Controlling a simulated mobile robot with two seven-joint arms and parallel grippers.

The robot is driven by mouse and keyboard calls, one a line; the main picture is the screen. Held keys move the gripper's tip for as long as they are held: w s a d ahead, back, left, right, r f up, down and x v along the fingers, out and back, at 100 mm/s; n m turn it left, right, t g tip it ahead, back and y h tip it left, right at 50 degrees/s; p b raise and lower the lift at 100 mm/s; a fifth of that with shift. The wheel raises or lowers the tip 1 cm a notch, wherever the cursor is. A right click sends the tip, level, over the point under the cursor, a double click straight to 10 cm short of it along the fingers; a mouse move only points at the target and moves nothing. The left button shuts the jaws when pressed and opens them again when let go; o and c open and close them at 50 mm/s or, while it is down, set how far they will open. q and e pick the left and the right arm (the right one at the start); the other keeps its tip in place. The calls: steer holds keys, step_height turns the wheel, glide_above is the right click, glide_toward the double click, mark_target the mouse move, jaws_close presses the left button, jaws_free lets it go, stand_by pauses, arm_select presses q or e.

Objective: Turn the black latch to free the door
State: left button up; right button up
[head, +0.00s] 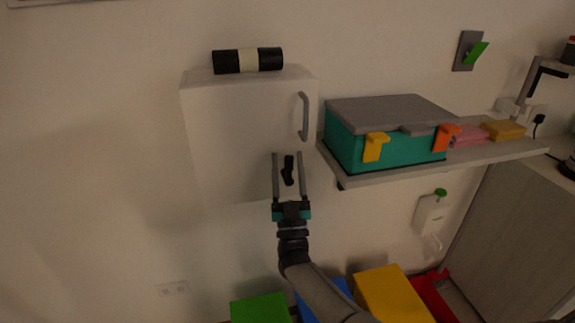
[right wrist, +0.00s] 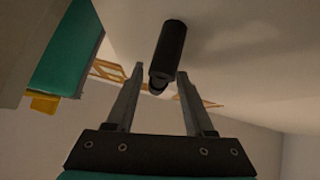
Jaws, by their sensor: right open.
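The black latch (head: 288,170) is on the lower right of the white cabinet door (head: 235,130). It looks roughly upright, tilted slightly. My right gripper (head: 287,157) is open, with one finger on each side of the latch in the head view. In the right wrist view the latch (right wrist: 171,48) is a dark bar just beyond and between the fingertips (right wrist: 160,72); I cannot tell whether either finger touches it. The door looks closed, with a grey handle (head: 305,116) above the latch. My left gripper is not in view.
A black and white roll (head: 247,60) lies on the cabinet top. A shelf (head: 480,154) to the right holds a teal case (head: 350,148) with yellow and orange clasps, close to the cabinet. Green (head: 260,308), blue and yellow (head: 392,294) boxes stand below.

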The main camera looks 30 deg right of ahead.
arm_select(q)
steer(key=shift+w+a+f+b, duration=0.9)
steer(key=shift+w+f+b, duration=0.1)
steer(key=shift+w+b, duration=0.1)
arm_select(e)
steer(key=v, duration=1.5)
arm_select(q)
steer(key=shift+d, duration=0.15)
arm_select(e)
steer(key=shift+f, duration=0.1)
